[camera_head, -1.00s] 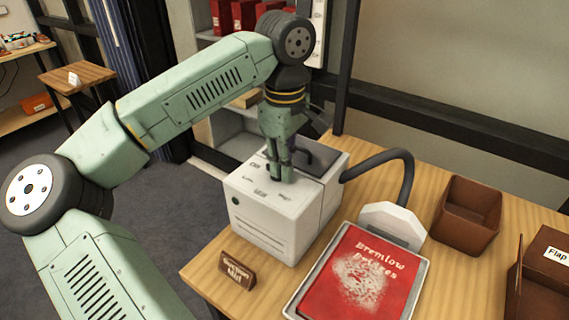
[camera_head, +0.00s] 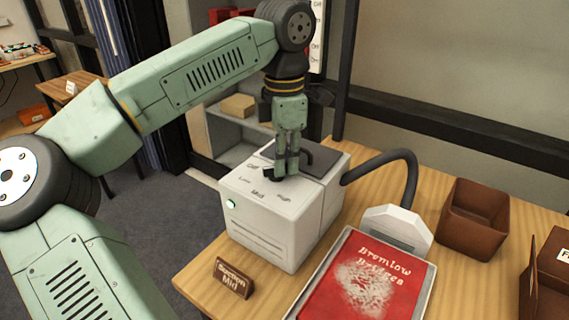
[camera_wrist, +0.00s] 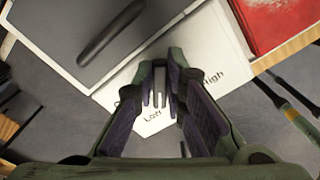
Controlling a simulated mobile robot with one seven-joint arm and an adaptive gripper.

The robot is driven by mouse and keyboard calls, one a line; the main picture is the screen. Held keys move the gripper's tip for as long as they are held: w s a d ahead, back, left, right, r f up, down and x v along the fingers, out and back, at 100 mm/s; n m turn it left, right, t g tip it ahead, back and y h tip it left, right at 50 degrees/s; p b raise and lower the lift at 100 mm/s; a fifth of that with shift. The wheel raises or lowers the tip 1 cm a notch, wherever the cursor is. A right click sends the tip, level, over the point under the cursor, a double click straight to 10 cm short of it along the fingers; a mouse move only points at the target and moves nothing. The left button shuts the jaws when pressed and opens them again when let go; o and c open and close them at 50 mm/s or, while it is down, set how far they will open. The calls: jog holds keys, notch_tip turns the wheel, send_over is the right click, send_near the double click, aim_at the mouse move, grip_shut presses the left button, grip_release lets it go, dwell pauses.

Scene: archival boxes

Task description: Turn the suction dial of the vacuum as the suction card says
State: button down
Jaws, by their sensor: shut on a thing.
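The vacuum (camera_head: 268,225) is a white box on the wooden table with a dark hose. Its top carries the labels Off, Low, Mid and High around the dial spot. A small light on its front (camera_head: 231,204) glows pale green. My gripper (camera_head: 286,174) points down onto the top, shut on the suction dial, which the fingers mostly hide. In the wrist view, the fingers (camera_wrist: 166,84) reach down to the white top, with Low and High readable. The brown suction card (camera_head: 231,278) stands in front of the vacuum and reads "Suction Mid".
A red book (camera_head: 362,282) with a pale dusty patch lies in a tray right of the vacuum. The white hose nozzle (camera_head: 396,228) rests behind it. A brown open bin (camera_head: 474,218) and another brown box (camera_head: 550,275) stand at the right.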

jog(key=n, duration=0.3)
jog(key=shift+w+a+n+b, duration=0.1)
jog(key=shift+w+n+b, duration=0.15)
jog(key=shift+n+b, duration=0.15)
jog(key=shift+w+a+n, duration=0.1)
jog(key=shift+n, duration=0.8)
jog(key=shift+w+a+n, duration=0.1)
jog(key=shift+n, duration=0.8)
jog(key=shift+b, duration=0.3)
jog(key=c, duration=1.6)
grip_release()
jog(key=shift+c, duration=0.2)
jog(key=shift+r, duration=0.1)
notch_tip(320, 180, up, 7)
jog(key=shift+r, duration=0.2)
